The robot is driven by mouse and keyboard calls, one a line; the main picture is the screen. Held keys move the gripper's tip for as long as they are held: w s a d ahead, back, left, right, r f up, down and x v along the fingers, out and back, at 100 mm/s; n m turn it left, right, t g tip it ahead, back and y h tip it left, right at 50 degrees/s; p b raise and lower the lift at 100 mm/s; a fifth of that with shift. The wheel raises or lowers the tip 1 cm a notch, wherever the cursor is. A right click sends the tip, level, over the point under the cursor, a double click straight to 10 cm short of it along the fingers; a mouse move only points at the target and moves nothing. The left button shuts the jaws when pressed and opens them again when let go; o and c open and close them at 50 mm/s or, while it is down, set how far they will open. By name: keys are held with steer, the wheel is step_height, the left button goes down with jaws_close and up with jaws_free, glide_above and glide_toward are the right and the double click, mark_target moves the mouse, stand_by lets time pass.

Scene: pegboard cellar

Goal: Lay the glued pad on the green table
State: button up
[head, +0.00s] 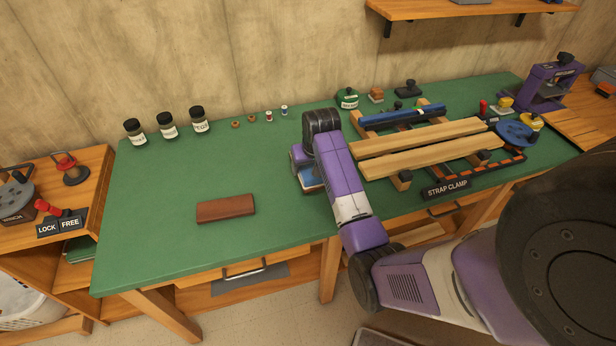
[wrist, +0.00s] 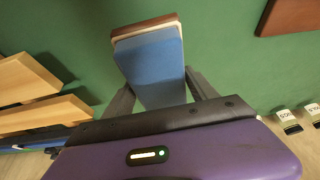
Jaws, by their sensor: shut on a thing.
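The glued pad (wrist: 150,68) is a layered block with a blue face, a pale layer and a brown layer. My gripper (wrist: 158,82) is shut on it, one finger on each side. In the head view a sliver of the pad (head: 313,188) shows below my gripper (head: 306,176); my arm hides the rest. The pad is over the green table (head: 165,235), left of the strap clamp; I cannot tell if it touches the top. A separate brown block (head: 226,208) lies flat on the table to the left, and at the upper right of the wrist view (wrist: 290,15).
The strap clamp with wooden bars (head: 420,138) fills the table's right part. Several dark-lidded jars (head: 168,126) and small spools (head: 268,116) stand along the back. The green top is bare around the brown block and toward the front left.

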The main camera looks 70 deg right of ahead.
steer(key=shift+f, duration=2.65)
steer(key=o, duration=1.5)
steer(key=shift+f, duration=0.1)
